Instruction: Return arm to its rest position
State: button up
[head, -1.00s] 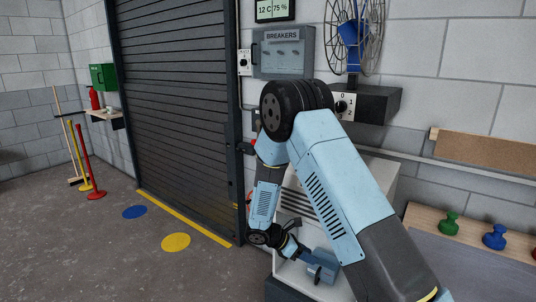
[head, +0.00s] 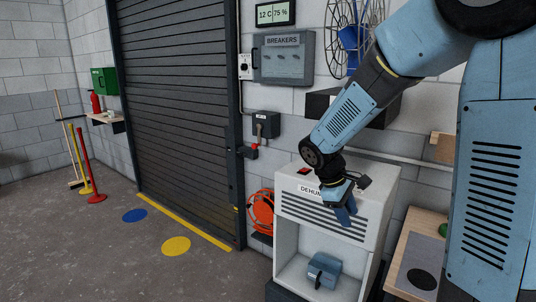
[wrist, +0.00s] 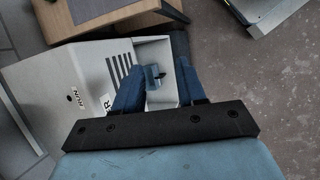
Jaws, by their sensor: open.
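My arm reaches in from the right in the head view, bent at the elbow. My gripper (head: 343,208) hangs in front of the upper louvres of the white dehumidifier (head: 385,215). In the wrist view my gripper (wrist: 157,88) shows two blue fingers spread apart with nothing held between them. Below it, a blue-grey container with a handle (head: 323,270) sits in the dehumidifier's open lower bay. The same container (wrist: 154,92) shows between and beyond the fingers in the wrist view, apart from them.
An orange reel (head: 261,212) is beside the dehumidifier. A switch box with a red-tipped lever (head: 264,125) and a breaker panel (head: 284,55) are on the wall. A wooden-edged bench (head: 408,262) stands at right. The floor (head: 90,250) at left is open.

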jog(key=s+d+r+m+t+y, duration=0.1)
jog(key=s+r+m+t+y, duration=0.1)
jog(key=s+r+m, duration=0.3)
jog(key=s+d+r+m+t+y, duration=0.1)
jog(key=s+r+m+t+y, duration=0.2)
jog(key=s, duration=1.1)
notch_tip(320, 180, up, 6)
jog(key=shift+d+f+m, duration=0.15)
jog(key=shift+d+m, duration=0.05)
jog(key=shift+m, duration=0.8)
jog(key=shift+s, duration=0.1)
